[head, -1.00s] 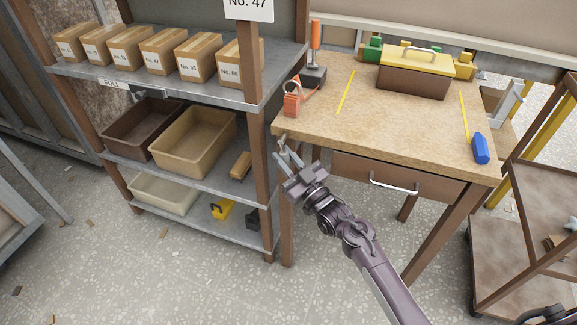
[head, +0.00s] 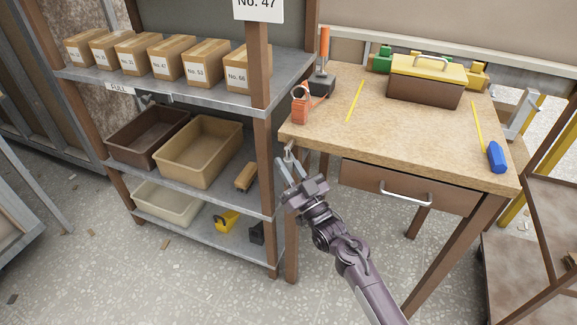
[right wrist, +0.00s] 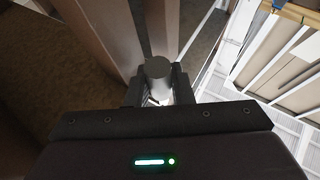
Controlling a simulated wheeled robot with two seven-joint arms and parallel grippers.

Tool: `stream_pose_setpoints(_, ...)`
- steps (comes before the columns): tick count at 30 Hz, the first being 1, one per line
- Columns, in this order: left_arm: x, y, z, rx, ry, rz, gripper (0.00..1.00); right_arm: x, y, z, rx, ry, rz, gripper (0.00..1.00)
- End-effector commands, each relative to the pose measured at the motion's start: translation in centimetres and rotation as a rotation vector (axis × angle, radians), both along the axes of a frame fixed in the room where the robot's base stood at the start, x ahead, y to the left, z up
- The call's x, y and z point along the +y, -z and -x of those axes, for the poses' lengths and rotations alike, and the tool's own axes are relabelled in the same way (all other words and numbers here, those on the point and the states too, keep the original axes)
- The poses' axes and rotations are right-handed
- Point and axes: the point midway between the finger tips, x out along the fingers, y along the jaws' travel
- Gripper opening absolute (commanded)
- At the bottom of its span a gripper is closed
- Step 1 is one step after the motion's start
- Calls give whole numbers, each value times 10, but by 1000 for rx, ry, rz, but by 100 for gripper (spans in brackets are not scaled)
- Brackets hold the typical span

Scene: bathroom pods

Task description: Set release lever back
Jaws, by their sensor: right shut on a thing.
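My right gripper (head: 290,161) is at the left front corner of the workbench, beside its leg. It is shut on a small grey knob (right wrist: 160,70), which sits between the fingertips in the right wrist view; a pale shaft shows by it. In the head view the grey knob (head: 289,149) is tiny, and I cannot tell what it is fixed to. An upright lever with an orange handle (head: 324,47) on a black base stands on the bench, apart from the gripper. I cannot tell which is the release lever. My left gripper is not in view.
The workbench (head: 405,122) carries an orange clamp-like piece (head: 300,104), a yellow-lidded toolbox (head: 427,82) and a blue object (head: 497,157). A drawer (head: 408,188) is below. A shelf rack (head: 205,99) with boxes and bins stands close on the left. A brown cart (head: 530,215) is at right.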

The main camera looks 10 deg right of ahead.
Motion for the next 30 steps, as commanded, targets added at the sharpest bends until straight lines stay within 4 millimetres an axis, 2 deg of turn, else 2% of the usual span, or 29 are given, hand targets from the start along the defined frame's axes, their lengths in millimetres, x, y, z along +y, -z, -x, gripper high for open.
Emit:
stream_pose_setpoints(5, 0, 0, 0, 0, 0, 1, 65, 1, 0, 0, 0, -2, -2, 0)
stream_pose_setpoints(6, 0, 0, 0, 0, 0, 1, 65, 1, 0, 0, 0, -2, -2, 23)
stream_pose_setpoints(8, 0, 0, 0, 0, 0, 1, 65, 1, 0, 0, 0, -2, -2, 30)
stream_pose_setpoints(18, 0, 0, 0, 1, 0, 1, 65, -2, 3, 4, 1, 0, 0, 30)
stream_pose_setpoints(30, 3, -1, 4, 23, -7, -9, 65, -22, 32, 55, 1, -1, 0, 30)
